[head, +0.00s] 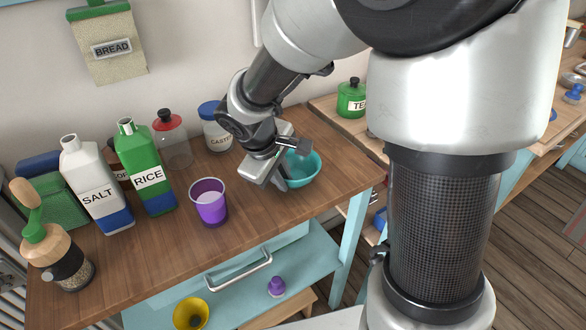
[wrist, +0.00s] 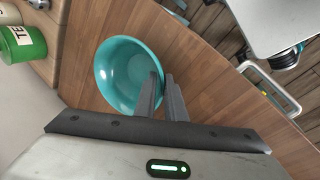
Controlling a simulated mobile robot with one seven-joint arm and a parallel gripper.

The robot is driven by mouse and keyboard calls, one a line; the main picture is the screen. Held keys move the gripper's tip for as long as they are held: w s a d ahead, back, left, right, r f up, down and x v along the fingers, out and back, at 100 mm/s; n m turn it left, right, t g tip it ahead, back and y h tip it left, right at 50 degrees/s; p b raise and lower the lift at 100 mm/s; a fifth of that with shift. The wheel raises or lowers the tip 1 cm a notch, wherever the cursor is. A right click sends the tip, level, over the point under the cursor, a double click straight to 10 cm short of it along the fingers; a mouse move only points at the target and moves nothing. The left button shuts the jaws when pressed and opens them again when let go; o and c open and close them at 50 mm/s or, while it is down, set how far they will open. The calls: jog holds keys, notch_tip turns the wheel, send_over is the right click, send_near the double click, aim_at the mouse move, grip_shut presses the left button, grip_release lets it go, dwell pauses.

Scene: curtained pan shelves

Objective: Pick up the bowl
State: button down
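The teal bowl (head: 305,172) is at the right part of the wooden counter, partly hidden behind my gripper (head: 284,180). In the wrist view the bowl (wrist: 122,72) looks upright and empty. My gripper's two fingers (wrist: 162,78) are close together at the bowl's right rim there, one inside the bowl and one outside. They appear shut on the rim. The bowl seems to rest on the counter; I cannot tell whether there is a gap under it.
A purple cup (head: 209,203) stands left of the bowl. A rice bottle (head: 150,170), a salt bottle (head: 97,187), a red-lidded jar (head: 172,143) and a blue-lidded jar (head: 215,130) stand farther left and behind. A green tea tin (head: 351,100) is at the back right. The front counter is clear.

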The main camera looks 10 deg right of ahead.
notch_tip(320, 180, up, 10)
jog(key=p, duration=0.2)
jog(key=shift+p, duration=0.4)
jog(key=d+f+m+g, duration=0.1)
jog(key=m, duration=0.2)
jog(key=w+d+f+m+g+h, duration=0.1)
jog(key=f+m, duration=0.1)
jog(key=m, duration=0.1)
jog(key=d+f+m+g, duration=0.1)
jog(key=f+m, duration=0.1)
jog(key=m, duration=0.1)
jog(key=shift+w+d+f, duration=0.15)
jog(key=shift+w, duration=0.2)
jog(key=r+p, duration=0.1)
jog(key=p, duration=0.2)
jog(key=s+r+p, duration=0.1)
jog(key=p, duration=0.2)
jog(key=r+p, duration=0.1)
jog(key=p, duration=0.3)
jog(key=shift+s, duration=0.25)
jog(key=shift+s+p, duration=0.3)
jog(key=shift+p, duration=0.8)
jog(key=shift+s+f, duration=0.1)
jog(key=shift+f, duration=0.05)
